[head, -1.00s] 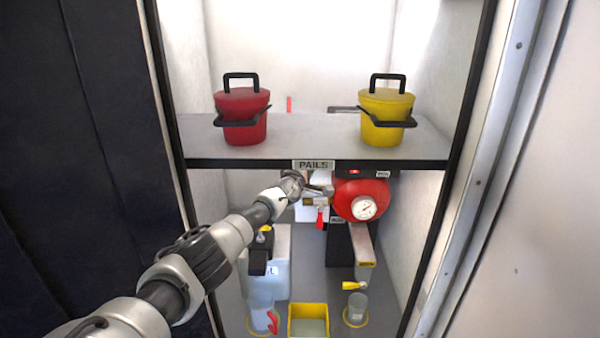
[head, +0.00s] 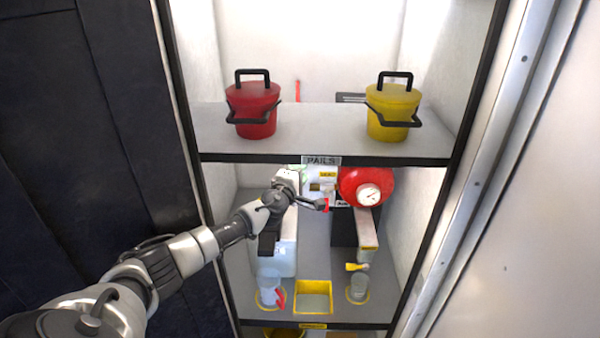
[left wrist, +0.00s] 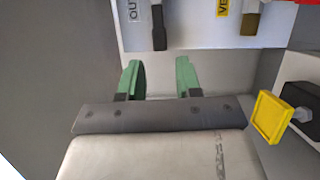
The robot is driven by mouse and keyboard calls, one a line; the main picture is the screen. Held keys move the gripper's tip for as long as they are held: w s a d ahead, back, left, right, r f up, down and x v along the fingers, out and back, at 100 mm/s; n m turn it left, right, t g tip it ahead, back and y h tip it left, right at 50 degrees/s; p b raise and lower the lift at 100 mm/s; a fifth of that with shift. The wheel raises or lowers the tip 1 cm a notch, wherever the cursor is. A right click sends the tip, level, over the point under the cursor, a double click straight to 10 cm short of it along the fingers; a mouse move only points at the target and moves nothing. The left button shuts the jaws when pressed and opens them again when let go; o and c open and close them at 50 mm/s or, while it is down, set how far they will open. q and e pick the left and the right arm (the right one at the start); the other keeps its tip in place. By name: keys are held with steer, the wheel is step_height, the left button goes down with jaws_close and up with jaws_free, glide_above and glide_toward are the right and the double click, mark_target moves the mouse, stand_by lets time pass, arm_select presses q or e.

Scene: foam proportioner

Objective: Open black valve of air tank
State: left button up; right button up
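The red air tank (head: 350,184) with a round white gauge (head: 369,194) sits under the shelf. My left gripper (head: 298,168) is left of the tank, before a white box (head: 322,180) with labels; its tips are small there. In the left wrist view my left gripper (left wrist: 160,78) has two green fingers apart with nothing between them. Beyond them, apart from the tips, a black handle (left wrist: 158,27) hangs under an "OUT" label, with a dark handle (left wrist: 250,23) to its right. I cannot tell which is the tank's black valve. My right gripper is not in view.
A red pail (head: 253,108) and a yellow pail (head: 393,110) stand on the shelf above. A yellow handle (left wrist: 270,117) is right of my fingers. Cabinet walls bound both sides.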

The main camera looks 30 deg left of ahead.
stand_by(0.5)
arm_select(q)
steer(key=s+d+f+n+g+b, duration=0.1)
steer(key=s+f+n+g, duration=0.2)
steer(key=f, duration=0.5)
steer(key=s+f+n+b, duration=0.2)
steer(key=f+n, duration=0.4)
steer(key=f, duration=0.3)
steer(key=s+d+f+n+g+b, duration=0.1)
steer(key=s+f+n+g, duration=0.2)
steer(key=f, duration=0.5)
steer(key=s+d+f+n+g+b, duration=0.2)
steer(key=s+f+n, duration=0.5)
steer(key=f, duration=0.3)
steer(key=s+d+f+n+g+b, duration=0.1)
steer(key=s+d+f+n+b, duration=0.1)
steer(key=s+f+n, duration=0.7)
steer(key=s+d+f+n+g+h+b, duration=0.1)
steer(key=s+d+f+n+g+b, duration=0.1)
steer(key=s+d+f+n, duration=0.2)
steer(key=s+d+f+n+g+h+b, duration=0.1)
steer(key=s+d+f+n, duration=0.4)
steer(key=s, duration=1.5)
steer(key=s+d+f+n+g+b, duration=0.3)
steer(key=s+d+f+n+g, duration=0.1)
steer(key=s+f+n, duration=0.8)
step_height(320, 180, down, 2)
steer(key=shift+s+d+f+g+h, duration=0.2)
steer(key=shift+s+g+h, duration=0.2)
steer(key=shift+s+g, duration=0.15)
